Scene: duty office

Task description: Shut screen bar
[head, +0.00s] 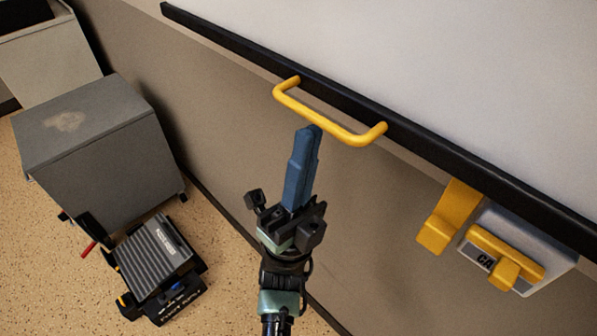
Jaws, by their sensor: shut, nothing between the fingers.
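The screen bar (373,120) is a long black bar along the lower edge of a white screen (430,60), running from upper left to lower right in the head view. A yellow U-shaped handle (325,122) is fixed to the bar and sticks out from it. My gripper (312,130) has blue fingers pressed together with nothing between them. Its tips appear just below the handle's middle in the picture. I cannot tell whether they touch the handle.
A grey-white box with yellow parts (505,258) is on the wall below the bar at right. A grey cabinet (95,150) stands on the speckled floor at left, with a black ridged device (155,262) in front of it. Another pale bin (50,55) is behind.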

